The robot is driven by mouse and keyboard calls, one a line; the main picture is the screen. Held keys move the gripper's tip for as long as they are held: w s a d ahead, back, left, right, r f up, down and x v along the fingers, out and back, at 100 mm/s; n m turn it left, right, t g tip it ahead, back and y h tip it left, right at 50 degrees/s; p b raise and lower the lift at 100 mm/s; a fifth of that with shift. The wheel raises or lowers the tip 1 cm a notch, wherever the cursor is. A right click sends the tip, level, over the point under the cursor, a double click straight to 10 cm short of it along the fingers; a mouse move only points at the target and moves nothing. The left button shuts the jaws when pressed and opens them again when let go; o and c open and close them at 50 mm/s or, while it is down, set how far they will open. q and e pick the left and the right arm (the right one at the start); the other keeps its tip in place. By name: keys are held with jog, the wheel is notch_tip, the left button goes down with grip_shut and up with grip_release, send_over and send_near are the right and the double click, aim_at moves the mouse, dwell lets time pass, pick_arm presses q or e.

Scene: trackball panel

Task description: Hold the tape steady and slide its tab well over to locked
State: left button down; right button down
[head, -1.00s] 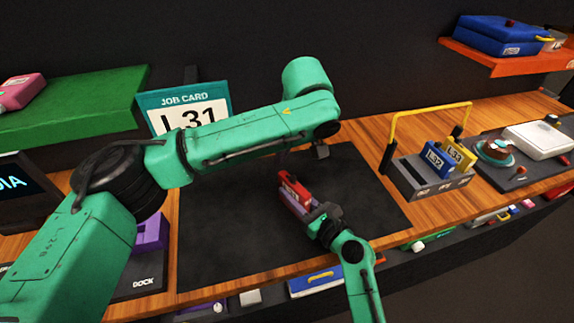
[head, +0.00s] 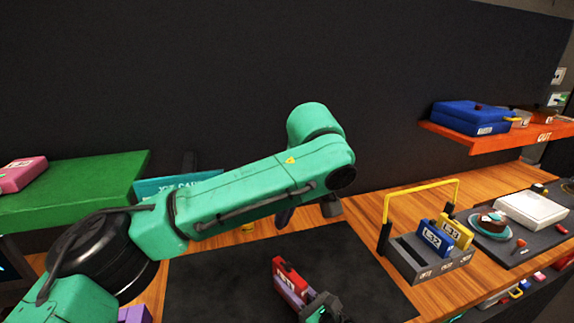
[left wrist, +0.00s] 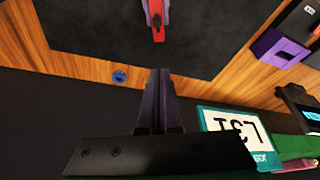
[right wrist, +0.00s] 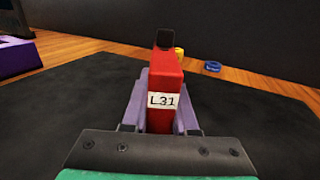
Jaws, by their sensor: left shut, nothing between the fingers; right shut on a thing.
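The red tape (head: 290,280), labelled L31 in the right wrist view (right wrist: 163,95), stands upright over the dark mat. My right gripper (head: 318,308) is shut on it, with a purple finger on each side. A dark piece (right wrist: 165,39) shows at the tape's far top end; I cannot tell whether it is the tab or where it sits in its travel. My left gripper (left wrist: 160,95) is shut and empty, beyond the tape toward the back wall; in the head view its fingers (head: 285,218) are mostly hidden by my arm. The tape's end also shows in the left wrist view (left wrist: 157,15).
A grey caddy (head: 425,265) with a yellow handle holds blue and yellow tapes at right. A job card (left wrist: 235,135) stands at the back left. A blue ring (right wrist: 212,66) lies behind the mat (head: 225,275). The mat around the tape is clear.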

jog(key=shift+f, duration=0.15)
pick_arm(q)
jog(key=v, duration=0.9)
jog(key=shift+w+a+r, duration=0.15)
jog(key=shift+w+r, duration=0.05)
jog(key=shift+r, duration=0.3)
pick_arm(e)
jog(key=c, duration=0.6)
grip_release()
jog(key=shift+s+d, duration=0.1)
jog(key=v, duration=1.1)
jog(key=shift+s+d, duration=0.25)
jog(key=shift+s, duration=0.05)
